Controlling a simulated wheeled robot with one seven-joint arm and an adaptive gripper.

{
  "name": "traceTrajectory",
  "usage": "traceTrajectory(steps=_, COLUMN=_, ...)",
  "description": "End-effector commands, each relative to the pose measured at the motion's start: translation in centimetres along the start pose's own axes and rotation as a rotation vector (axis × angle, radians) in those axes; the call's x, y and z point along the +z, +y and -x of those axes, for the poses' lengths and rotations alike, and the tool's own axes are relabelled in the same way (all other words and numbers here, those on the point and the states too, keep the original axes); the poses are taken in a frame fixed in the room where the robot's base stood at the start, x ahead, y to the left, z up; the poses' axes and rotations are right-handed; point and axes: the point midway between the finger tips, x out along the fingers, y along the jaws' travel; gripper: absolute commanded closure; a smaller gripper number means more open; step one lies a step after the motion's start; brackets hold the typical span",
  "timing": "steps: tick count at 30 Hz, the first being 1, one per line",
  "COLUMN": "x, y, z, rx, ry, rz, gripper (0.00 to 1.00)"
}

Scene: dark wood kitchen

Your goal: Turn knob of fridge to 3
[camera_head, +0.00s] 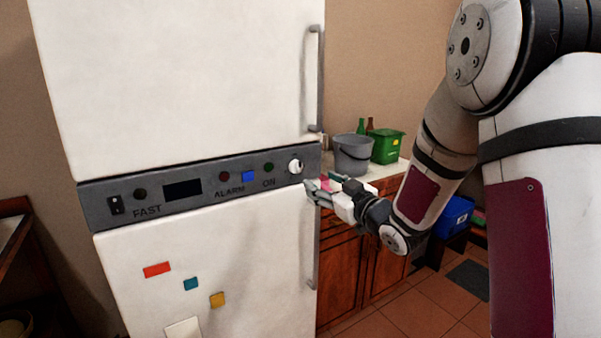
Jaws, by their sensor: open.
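The white fridge (190,80) fills the left and middle of the view. A grey control panel (205,205) crosses it between the two doors, with lights, a dark display and the words FAST, ALARM and ON. The round white knob (295,166) sits at the panel's right end; its markings are too small to read. My gripper (312,185) is open, just below and right of the knob, near the panel's lower edge. It looks empty and apart from the knob; the exact gap in depth cannot be told.
Vertical door handles, upper (313,80) and lower (312,245), run along the fridge's right side near my gripper. A grey bucket (352,155) and a green bin (386,147) stand on the counter behind. A blue box (455,215) is further right.

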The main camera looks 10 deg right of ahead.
Motion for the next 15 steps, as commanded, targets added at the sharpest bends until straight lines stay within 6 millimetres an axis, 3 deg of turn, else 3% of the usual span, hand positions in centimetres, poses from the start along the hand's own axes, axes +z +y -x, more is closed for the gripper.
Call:
traceTrajectory(steps=9, x=0.0, y=-0.1, z=-6.4, rx=-0.002, ry=0.000, rz=0.000, gripper=0.49)
traceTrajectory(steps=15, x=0.0, y=-0.1, z=-9.2, rx=-0.001, ry=0.000, rz=0.000, gripper=0.49)
